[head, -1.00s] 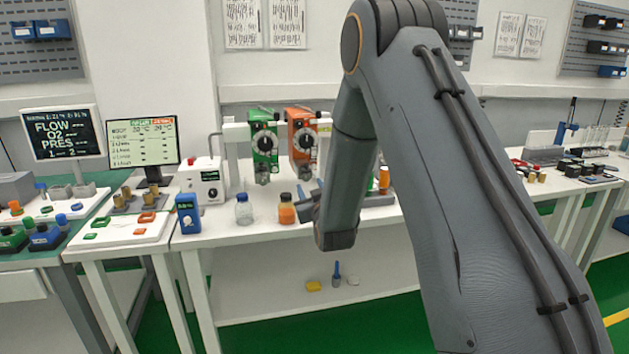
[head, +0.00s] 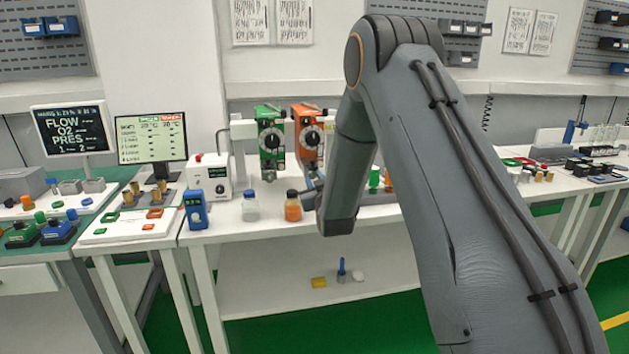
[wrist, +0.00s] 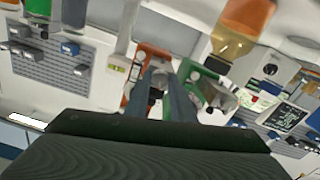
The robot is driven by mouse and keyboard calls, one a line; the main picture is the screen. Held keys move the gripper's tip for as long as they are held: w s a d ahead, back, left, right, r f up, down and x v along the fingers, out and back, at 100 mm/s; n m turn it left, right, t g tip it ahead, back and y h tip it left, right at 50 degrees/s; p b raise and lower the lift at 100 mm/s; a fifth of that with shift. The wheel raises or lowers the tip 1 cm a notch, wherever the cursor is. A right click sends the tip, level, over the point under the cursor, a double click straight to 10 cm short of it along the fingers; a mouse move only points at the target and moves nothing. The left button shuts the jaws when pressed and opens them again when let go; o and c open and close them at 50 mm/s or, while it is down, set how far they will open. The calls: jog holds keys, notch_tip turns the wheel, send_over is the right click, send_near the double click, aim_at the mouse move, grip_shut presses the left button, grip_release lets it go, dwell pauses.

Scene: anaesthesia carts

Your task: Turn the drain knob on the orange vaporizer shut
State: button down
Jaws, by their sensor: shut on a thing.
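The orange vaporizer (head: 308,128) hangs on the rail above the middle table, right of the green vaporizer (head: 271,140). My gripper (head: 312,183) is at its lower front in the head view, seen small and from behind. In the wrist view my gripper (wrist: 163,76) reaches up to the orange vaporizer (wrist: 130,98). Its two fingers are shut on a small grey part between them, the drain knob (wrist: 157,82). The fingers partly cover the knob, so its turn angle cannot be read. In the head view the knob is hidden behind my gripper.
A clear bottle (head: 250,207) and an orange-filled bottle (head: 293,207) stand on the table, the latter close left of my gripper. A white box unit (head: 208,177) and a blue meter (head: 195,209) stand further left. The table's front edge is mostly free.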

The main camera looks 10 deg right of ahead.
jog(key=shift+f+m+b, duration=0.1)
jog(key=shift+m+b, duration=0.6)
jog(key=shift+m, duration=0.2)
jog(key=shift+m+b, duration=0.6)
jog(key=shift+m, duration=0.7)
jog(key=c, duration=1.5)
grip_release()
jog(key=s+b, duration=0.1)
jog(key=s, duration=0.6)
jog(key=shift+s, duration=0.4)
